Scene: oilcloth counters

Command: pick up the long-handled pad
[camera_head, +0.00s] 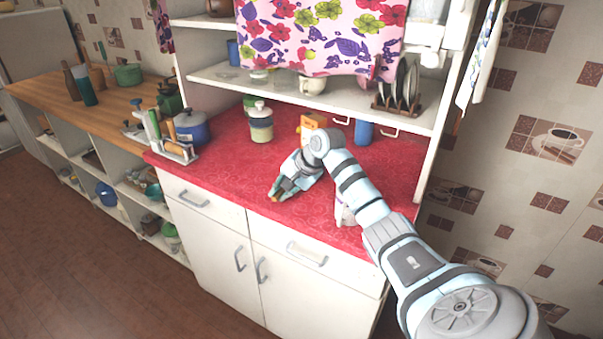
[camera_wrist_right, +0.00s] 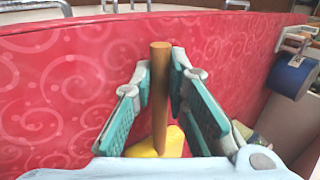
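The long-handled pad shows in the right wrist view as a thin brown wooden handle (camera_wrist_right: 160,85) standing up in the picture, with a yellow part (camera_wrist_right: 165,143) at its lower end. My right gripper (camera_head: 275,195) is low over the front of the red counter in the head view. In the right wrist view its green-padded fingertips (camera_wrist_right: 160,72) stand close on both sides of the handle and look shut on it. The yellow part is partly hidden by the gripper body. I cannot tell whether the pad is clear of the counter. My left gripper is not in view.
The red counter (camera_head: 232,165) has free room left of the gripper. A glass jar (camera_head: 261,122), a blue pot (camera_head: 191,128), an orange box (camera_head: 311,124) and a blue cup (camera_head: 363,132) stand towards the back. A shelf (camera_head: 300,95) with a dish rack (camera_head: 398,104) hangs above.

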